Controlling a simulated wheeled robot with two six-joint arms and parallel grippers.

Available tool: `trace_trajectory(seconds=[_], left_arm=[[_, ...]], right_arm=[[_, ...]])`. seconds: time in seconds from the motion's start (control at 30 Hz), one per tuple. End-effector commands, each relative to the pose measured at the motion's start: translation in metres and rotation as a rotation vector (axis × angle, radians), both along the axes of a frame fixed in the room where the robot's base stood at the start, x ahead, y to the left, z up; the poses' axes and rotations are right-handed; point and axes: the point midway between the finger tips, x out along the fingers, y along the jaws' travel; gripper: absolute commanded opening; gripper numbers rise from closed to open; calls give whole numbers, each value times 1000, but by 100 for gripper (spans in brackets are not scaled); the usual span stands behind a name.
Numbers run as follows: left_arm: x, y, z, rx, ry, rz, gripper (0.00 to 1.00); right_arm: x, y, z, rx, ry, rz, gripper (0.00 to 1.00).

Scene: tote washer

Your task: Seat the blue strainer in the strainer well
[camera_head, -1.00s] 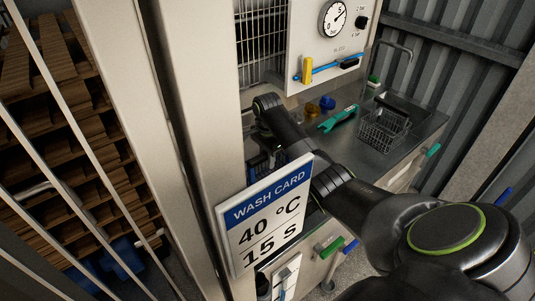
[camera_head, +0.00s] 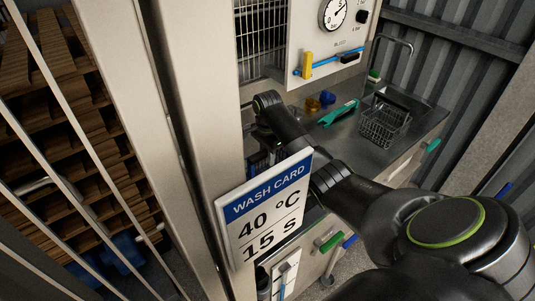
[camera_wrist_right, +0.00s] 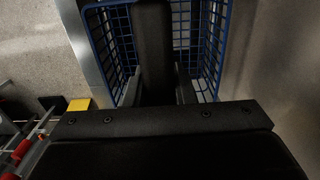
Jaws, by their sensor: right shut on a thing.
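The blue strainer (camera_wrist_right: 212,42) is a mesh basket with blue rims, seen in the right wrist view on both sides of my dark gripper. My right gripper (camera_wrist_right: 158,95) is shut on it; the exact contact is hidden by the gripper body. In the head view a small dark-blue part of the strainer (camera_head: 257,162) shows beside the pale post, below my right wrist. The wash card hides much of that area. I cannot make out the strainer well in either view. My left gripper is not in view.
The wash card (camera_head: 265,212) stands in front of my right arm. A wire basket (camera_head: 384,126), green tool (camera_head: 339,114) and blue knob (camera_head: 327,98) are on the steel counter (camera_head: 345,138). A pale post (camera_head: 203,130) rises left of the arm.

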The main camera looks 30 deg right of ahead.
Motion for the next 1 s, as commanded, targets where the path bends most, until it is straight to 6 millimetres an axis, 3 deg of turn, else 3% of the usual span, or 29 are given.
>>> trace_trajectory(seconds=[1.0], left_arm=[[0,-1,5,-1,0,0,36]], right_arm=[[0,0,-17,-1,-2,0,0]])
